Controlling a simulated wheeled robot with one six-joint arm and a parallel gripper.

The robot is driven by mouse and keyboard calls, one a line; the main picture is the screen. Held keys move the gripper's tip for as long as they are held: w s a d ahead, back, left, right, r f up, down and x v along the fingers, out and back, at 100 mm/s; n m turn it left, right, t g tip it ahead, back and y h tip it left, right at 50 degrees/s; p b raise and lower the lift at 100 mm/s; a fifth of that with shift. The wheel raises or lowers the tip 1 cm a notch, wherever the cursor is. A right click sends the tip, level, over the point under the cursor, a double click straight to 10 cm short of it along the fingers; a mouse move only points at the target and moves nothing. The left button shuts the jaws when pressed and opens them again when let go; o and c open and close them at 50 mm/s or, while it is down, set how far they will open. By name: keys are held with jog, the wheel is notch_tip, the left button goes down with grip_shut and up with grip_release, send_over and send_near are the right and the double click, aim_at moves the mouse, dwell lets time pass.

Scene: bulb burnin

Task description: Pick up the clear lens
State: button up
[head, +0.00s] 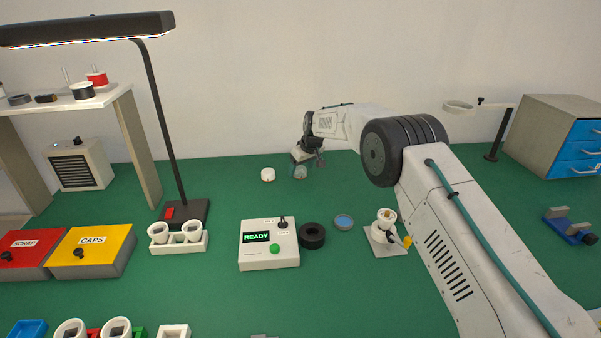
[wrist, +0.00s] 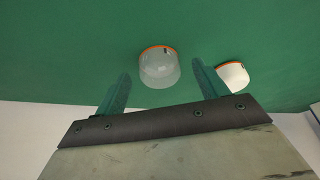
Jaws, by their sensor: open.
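The clear lens (wrist: 159,70) is a translucent grey dome with an orange rim, on the green mat. In the wrist view it shows just ahead of and between the two open green fingers of my gripper (wrist: 161,80), with gaps on both sides. In the head view the clear lens (head: 300,172) is small, at the back of the mat, right by my gripper (head: 308,159), which partly hides it. Nothing is held.
A white lens (wrist: 233,77) with an orange rim lies close by the right finger; it also shows in the head view (head: 267,174). The back wall is close behind. A tester box (head: 268,255), black ring (head: 312,235) and lamp socket stand (head: 384,240) are nearer the front.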

jog(key=shift+w+a+f, duration=0.15)
jog(key=shift+f, duration=0.4)
jog(key=c, duration=1)
jog(key=shift+r, duration=0.2)
